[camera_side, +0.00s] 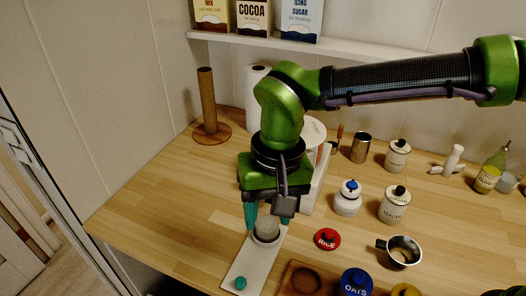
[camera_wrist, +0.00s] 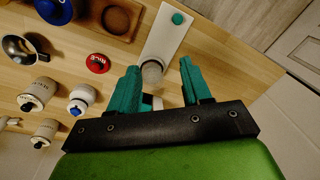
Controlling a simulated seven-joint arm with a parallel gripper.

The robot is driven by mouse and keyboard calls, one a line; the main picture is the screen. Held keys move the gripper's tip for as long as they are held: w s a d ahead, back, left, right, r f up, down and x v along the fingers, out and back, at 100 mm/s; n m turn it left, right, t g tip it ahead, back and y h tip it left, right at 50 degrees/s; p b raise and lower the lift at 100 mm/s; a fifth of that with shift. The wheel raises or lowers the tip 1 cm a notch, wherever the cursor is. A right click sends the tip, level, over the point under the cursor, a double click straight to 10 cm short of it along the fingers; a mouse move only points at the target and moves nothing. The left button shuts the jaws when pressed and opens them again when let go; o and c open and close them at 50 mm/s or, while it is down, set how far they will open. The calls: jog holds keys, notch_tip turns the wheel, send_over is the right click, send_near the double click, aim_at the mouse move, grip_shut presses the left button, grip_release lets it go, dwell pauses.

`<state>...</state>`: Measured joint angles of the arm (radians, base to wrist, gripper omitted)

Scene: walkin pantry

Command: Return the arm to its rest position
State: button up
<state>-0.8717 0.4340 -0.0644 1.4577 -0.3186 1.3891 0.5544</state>
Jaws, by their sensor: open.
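My gripper (camera_side: 264,222) points down over the counter, its teal fingers spread. In the wrist view, my gripper (camera_wrist: 160,80) shows a clear gap between the fingers. A pale round cup-like container (camera_side: 266,232) stands on a long white base (camera_side: 256,263) below the fingers. In the wrist view this container (camera_wrist: 152,72) appears between the fingers, nearer the left one; I cannot tell whether they touch. A teal knob (camera_side: 240,283) sits at the front end of the base. My gripper partly hides the container and the white body behind it.
A red RICE lid (camera_side: 327,239), a metal pan (camera_side: 402,252), a wooden tray (camera_side: 283,285), a blue OATS lid (camera_side: 356,283) and several white canisters (camera_side: 394,206) stand to the right. A paper-roll holder (camera_side: 207,105) stands back left. A shelf (camera_side: 340,47) with boxes hangs behind. The left counter is clear.

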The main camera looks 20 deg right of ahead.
jog(key=s+d+r+t, duration=0.2)
jog(key=d, duration=0.8)
jog(key=s+d+r+m+t, duration=0.1)
jog(key=s+d+r+t, duration=0.1)
jog(key=d, duration=0.9)
jog(key=s+d+r+m+t+y, duration=0.1)
jog(key=s+d+r+t, duration=0.1)
jog(key=d, duration=0.9)
jog(key=shift+s+t, duration=0.5)
jog(key=shift+s, duration=0.45)
